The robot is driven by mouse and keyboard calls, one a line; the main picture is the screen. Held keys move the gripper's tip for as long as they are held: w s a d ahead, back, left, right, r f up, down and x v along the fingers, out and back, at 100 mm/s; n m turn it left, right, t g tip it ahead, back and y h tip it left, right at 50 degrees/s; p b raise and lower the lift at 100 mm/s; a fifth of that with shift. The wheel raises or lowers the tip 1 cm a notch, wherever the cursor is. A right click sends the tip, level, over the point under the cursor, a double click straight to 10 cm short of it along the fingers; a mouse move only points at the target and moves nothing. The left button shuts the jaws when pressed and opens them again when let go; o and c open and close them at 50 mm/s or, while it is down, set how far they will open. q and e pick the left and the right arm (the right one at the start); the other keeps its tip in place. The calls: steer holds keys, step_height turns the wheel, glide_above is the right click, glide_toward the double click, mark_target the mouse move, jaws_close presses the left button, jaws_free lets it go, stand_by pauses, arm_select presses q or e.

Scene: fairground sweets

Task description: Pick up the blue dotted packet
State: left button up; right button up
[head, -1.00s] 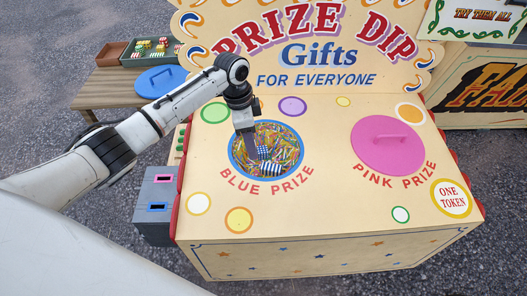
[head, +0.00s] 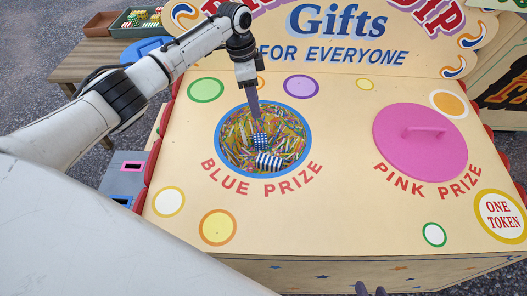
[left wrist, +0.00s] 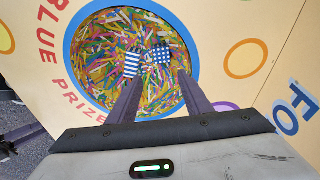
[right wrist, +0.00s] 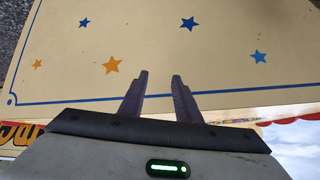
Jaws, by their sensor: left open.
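The blue dotted packet (head: 260,141), dark blue with white dots, lies on coloured paper shreds inside the round blue-rimmed hole (head: 220,150) marked BLUE PRIZE. A blue-and-white striped packet (head: 269,161) lies close beside it. In the left wrist view the dotted packet (left wrist: 161,54) is right of the striped packet (left wrist: 132,63). My left gripper (head: 256,116) is open and empty, pointing down over the hole's far part; its fingertips (left wrist: 160,76) are near the dotted packet, with no grasp on it. My right gripper (right wrist: 160,75) is open and empty before the stall's star-painted front.
A pink lid (head: 420,142) with a handle covers the PINK PRIZE side. The stall top (head: 330,215) is otherwise flat and clear. The Gifts signboard (head: 338,55) rises behind. A grey box with slots (head: 124,178) is at the left, and a wooden bench (head: 85,68) with trays stands beyond.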

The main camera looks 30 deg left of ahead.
arm_select(q)
steer(key=b, duration=0.3)
glide_toward(260, 138)
steer(key=f, duration=0.1)
steer(key=f+b, duration=0.2)
steer(key=f, duration=0.1)
steer(key=shift+d+f, duration=0.1)
steer(key=shift+d, duration=0.25)
steer(key=f+b, duration=0.2)
steer(key=f, duration=0.1)
steer(key=f+b, duration=0.1)
steer(key=f, duration=0.1)
steer(key=shift+w+d, duration=0.15)
steer(key=shift+w, duration=0.2)
arm_select(e)
steer(key=w+a+f+n+g+y, duration=0.1)
steer(key=a+f+g, duration=0.1)
steer(key=f, duration=0.3)
steer(key=shift+a+f, duration=0.4)
steer(key=shift+a, duration=0.35)
steer(key=shift+w, duration=0.1)
arm_select(q)
steer(key=c, duration=0.8)
steer(key=shift+r, duration=0.1)
